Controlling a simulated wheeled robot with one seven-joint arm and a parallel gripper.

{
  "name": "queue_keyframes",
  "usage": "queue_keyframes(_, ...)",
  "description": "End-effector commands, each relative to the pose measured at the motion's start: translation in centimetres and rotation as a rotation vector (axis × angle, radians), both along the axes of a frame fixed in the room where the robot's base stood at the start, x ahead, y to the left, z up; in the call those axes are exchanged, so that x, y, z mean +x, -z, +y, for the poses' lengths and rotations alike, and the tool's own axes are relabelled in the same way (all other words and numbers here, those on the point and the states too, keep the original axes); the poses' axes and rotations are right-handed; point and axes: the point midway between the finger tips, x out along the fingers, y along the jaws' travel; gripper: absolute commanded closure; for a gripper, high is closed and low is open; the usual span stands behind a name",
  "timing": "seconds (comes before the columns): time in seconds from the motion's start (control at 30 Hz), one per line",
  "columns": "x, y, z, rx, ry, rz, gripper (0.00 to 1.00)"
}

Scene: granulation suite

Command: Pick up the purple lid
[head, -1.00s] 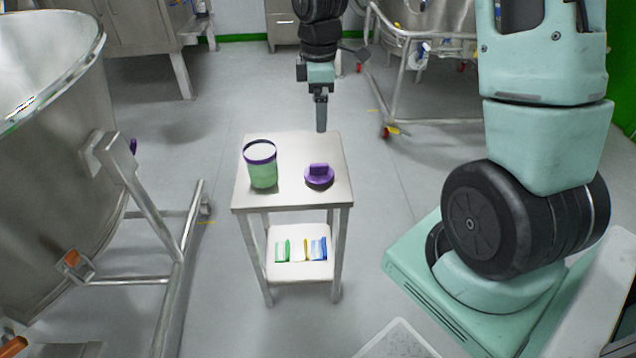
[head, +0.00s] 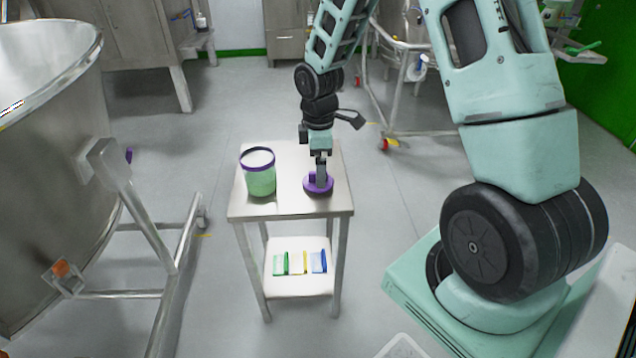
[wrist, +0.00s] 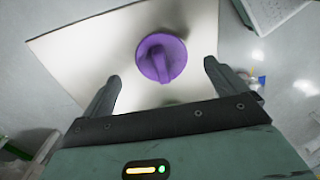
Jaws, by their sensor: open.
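The purple lid (head: 318,184) lies flat on top of the small steel table (head: 240,210), right of a green container. It is round with a raised bar grip, which shows clearly in the wrist view (wrist: 161,58). My gripper (head: 321,172) is above the lid and overlaps it in the head view. In the wrist view my gripper (wrist: 162,82) is open, with its two fingers apart and nothing between them. The lid appears just beyond the fingertips there, roughly centred between them. Whether a finger touches the lid cannot be told.
The green container (head: 260,178) with a purple rim stands on the table's left side. Several small coloured packets (head: 300,262) lie on the lower shelf (head: 300,284). A large steel vessel (head: 50,170) stands at left. A wheeled steel frame (head: 395,90) is behind at right.

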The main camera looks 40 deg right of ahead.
Motion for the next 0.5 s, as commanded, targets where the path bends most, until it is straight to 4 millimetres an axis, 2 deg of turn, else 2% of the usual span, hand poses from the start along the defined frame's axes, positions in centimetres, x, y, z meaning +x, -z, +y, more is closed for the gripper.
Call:
queue_keyframes(0.03, -0.1, 1.1, 0.2, 0.001, -0.002, 0.003, 0.03)
queue_keyframes(0.2, -0.1, 3.4, 0.3, 0.000, -0.001, 0.002, 0.03)
queue_keyframes(0.47, -0.1, 3.7, 0.3, 0.000, -0.001, 0.000, 0.03)
queue_keyframes(0.5, -0.1, 3.7, 0.3, 0.000, -0.001, 0.000, 0.14)
